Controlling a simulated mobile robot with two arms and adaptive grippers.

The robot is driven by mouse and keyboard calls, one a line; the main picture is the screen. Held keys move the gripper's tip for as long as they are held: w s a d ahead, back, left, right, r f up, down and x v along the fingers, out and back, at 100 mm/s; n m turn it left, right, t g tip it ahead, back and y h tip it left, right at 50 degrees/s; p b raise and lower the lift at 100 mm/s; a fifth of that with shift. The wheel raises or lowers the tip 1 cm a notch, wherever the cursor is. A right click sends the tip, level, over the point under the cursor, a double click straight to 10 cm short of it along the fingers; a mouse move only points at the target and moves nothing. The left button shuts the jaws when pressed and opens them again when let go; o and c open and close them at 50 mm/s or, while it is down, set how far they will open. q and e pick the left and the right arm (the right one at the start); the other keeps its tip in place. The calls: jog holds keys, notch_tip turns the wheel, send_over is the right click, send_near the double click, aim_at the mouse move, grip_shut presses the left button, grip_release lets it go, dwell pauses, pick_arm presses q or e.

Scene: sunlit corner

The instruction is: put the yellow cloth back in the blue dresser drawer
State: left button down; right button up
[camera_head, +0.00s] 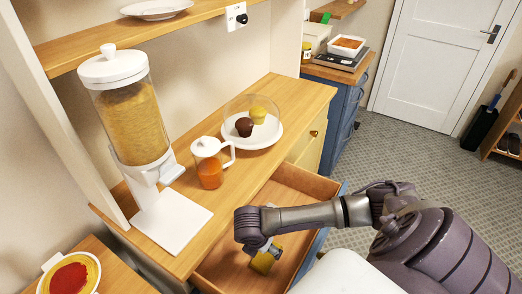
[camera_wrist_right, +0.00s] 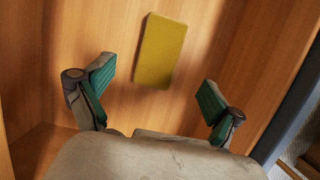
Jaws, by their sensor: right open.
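The yellow cloth (camera_wrist_right: 160,50) is a flat rectangle lying on the wooden bottom of the pulled-out drawer (camera_head: 310,184). In the head view part of the cloth (camera_head: 262,265) shows below my right wrist. My right gripper (camera_wrist_right: 157,82) is open and empty. Its green-padded fingers are spread to either side of the cloth's near end, with no visible contact. In the head view my right arm reaches in from the right over the drawer, and the wrist hides most of the gripper. My left gripper is not in view.
The wooden top holds a cereal dispenser (camera_head: 135,130), a jug of orange liquid (camera_head: 209,168) and a domed plate with cupcakes (camera_head: 262,143). A shelf (camera_head: 110,45) hangs above. A bowl of red food (camera_head: 69,279) is at lower left. Grey floor (camera_head: 400,140) is clear towards the white door (camera_head: 435,60).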

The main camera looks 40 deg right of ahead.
jog(key=shift+v, duration=2.1)
